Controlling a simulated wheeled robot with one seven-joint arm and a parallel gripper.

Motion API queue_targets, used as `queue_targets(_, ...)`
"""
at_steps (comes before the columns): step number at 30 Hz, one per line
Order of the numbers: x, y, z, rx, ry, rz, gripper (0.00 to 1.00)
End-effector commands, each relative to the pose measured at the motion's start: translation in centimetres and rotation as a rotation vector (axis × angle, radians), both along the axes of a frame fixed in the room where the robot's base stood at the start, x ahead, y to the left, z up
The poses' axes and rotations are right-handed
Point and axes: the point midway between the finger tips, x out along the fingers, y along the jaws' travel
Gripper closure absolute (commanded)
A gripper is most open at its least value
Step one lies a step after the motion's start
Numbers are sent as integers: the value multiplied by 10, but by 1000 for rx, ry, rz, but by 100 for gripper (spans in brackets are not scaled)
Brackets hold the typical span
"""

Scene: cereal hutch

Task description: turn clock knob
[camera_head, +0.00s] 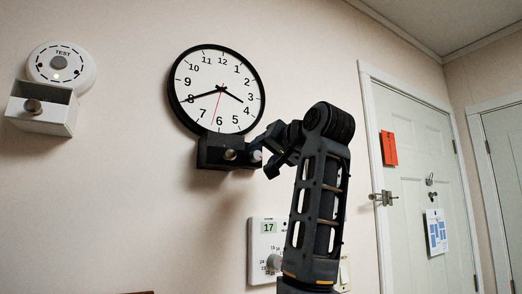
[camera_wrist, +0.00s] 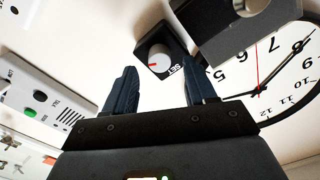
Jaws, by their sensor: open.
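The round black-rimmed wall clock (camera_head: 218,88) hangs on the wall; part of its face (camera_wrist: 285,80) shows upside down at the right of the wrist view. Below it is a black box (camera_head: 210,152) with a metallic knob (camera_head: 230,155). A whitish knob (camera_head: 255,157) sits to its right, close to my gripper (camera_head: 270,158). In the wrist view, a white knob with a red mark (camera_wrist: 158,57) sits on a black mount labelled SET. My gripper (camera_wrist: 158,72) is open and empty, its fingers on either side of this knob in the picture. Contact cannot be told.
A thermostat reading 17 (camera_head: 267,229) is below, partly behind my arm. A round TEST alarm (camera_head: 62,66) and a white box with a knob (camera_head: 42,110) are at left. A door (camera_head: 415,150) with tags and a latch is at right.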

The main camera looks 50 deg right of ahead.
Motion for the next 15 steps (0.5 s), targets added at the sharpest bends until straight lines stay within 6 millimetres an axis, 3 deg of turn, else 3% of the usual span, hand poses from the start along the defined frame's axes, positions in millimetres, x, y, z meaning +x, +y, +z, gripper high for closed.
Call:
queue_targets(6,20,-6,1,0,1,1,44)
queue_targets(15,23,-7,0,0,-1,-1,44)
